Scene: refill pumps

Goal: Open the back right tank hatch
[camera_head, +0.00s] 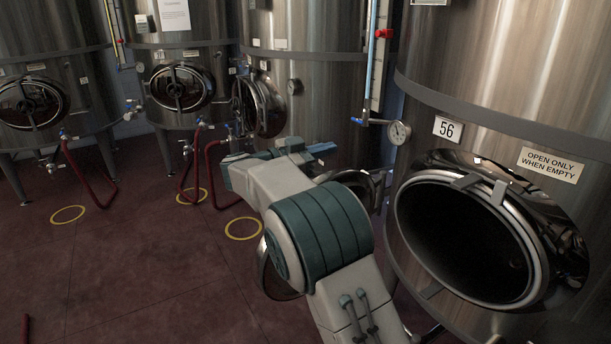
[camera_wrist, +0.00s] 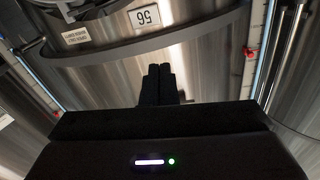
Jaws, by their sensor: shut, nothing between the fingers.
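My gripper (camera_wrist: 158,88) is shut and empty in the wrist view, near the wall of tank 56. In the head view its fingertips are hidden.
Two more tanks with round hatches (camera_head: 181,87) (camera_head: 32,101) stand at the back left. Red hoses (camera_head: 84,177) and valves hang low before them. The dark red floor at left is mostly clear, with yellow rings (camera_head: 68,214).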

